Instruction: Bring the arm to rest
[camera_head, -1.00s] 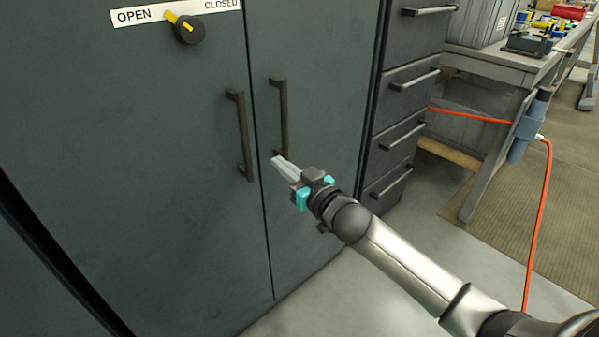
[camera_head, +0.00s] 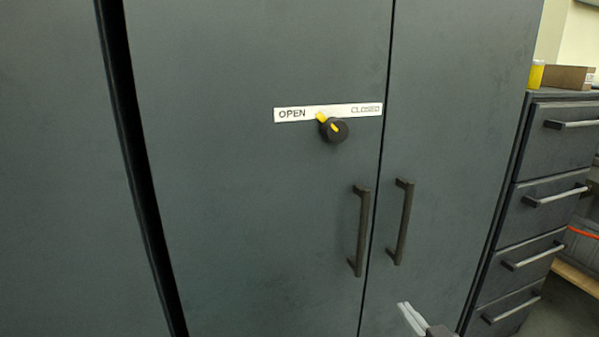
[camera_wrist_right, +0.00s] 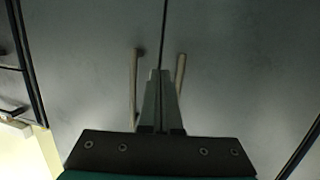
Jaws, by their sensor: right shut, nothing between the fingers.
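My right gripper (camera_head: 411,319) shows at the bottom edge of the head view, just its pale fingertips and part of its body. It is in front of the right cabinet door, below the right door handle (camera_head: 404,222), and looks apart from it. In the right wrist view the gripper's fingers (camera_wrist_right: 160,85) are together with nothing between them, pointing at the cabinet between its two handles. Most of my right arm is out of the head view. My left gripper is not in view.
The dark cabinet (camera_head: 250,220) fills most of the view, both doors shut. A black knob (camera_head: 334,130) with a yellow pointer sits by the OPEN/CLOSED label (camera_head: 328,111), its pointer toward OPEN. The left door handle (camera_head: 361,231) is beside the seam. A drawer unit (camera_head: 535,210) stands at the right.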

